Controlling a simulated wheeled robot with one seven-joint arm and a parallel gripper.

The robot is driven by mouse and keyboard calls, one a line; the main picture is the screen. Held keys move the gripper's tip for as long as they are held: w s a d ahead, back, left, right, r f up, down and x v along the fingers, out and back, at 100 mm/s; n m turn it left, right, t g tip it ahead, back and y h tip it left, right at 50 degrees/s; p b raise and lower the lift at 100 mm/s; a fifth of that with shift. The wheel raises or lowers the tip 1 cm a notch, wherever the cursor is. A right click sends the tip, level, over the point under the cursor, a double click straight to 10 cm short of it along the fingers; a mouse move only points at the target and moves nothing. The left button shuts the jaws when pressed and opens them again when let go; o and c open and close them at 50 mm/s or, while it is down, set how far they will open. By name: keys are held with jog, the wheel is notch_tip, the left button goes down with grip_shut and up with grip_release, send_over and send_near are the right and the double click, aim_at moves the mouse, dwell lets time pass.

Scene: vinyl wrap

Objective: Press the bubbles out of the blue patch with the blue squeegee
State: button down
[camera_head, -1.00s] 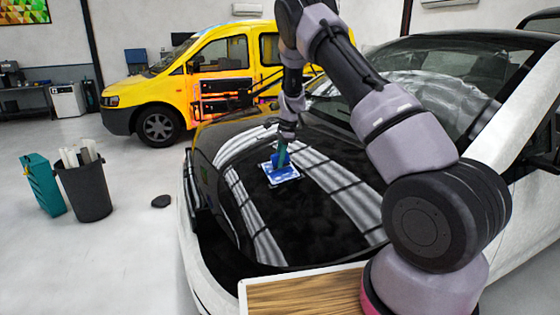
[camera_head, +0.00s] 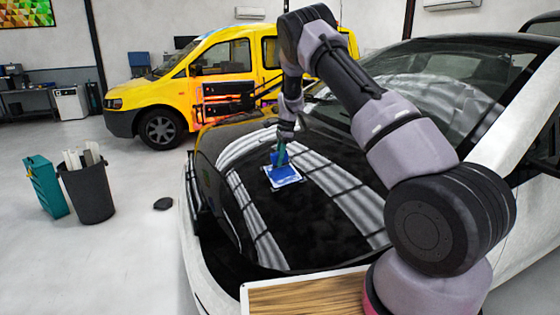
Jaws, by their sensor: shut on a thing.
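The blue patch (camera_head: 287,178) lies on the black car hood (camera_head: 310,225), with a pale border around it. The blue squeegee (camera_head: 277,159) is upright or nearly so at the patch's far left part. My gripper (camera_head: 281,146) is shut on the squeegee from above. The squeegee's lower edge is at or just above the patch; I cannot tell if it touches. Bubbles are too small to make out.
A wooden-topped surface (camera_head: 300,298) is at the bottom, by my arm's base. The windshield (camera_head: 430,80) rises behind the hood. A dark bin (camera_head: 90,193) and a teal box (camera_head: 45,186) stand on the floor at left. A yellow van (camera_head: 215,80) is behind.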

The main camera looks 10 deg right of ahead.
jog(key=shift+w, duration=0.2)
jog(key=shift+w+a, duration=0.15)
jog(key=shift+w, duration=0.8)
jog(key=shift+r, duration=0.15)
notch_tip(320, 180, up, 7)
jog(key=a, duration=0.1)
jog(key=shift+s+a, duration=0.2)
jog(key=shift+s, duration=0.15)
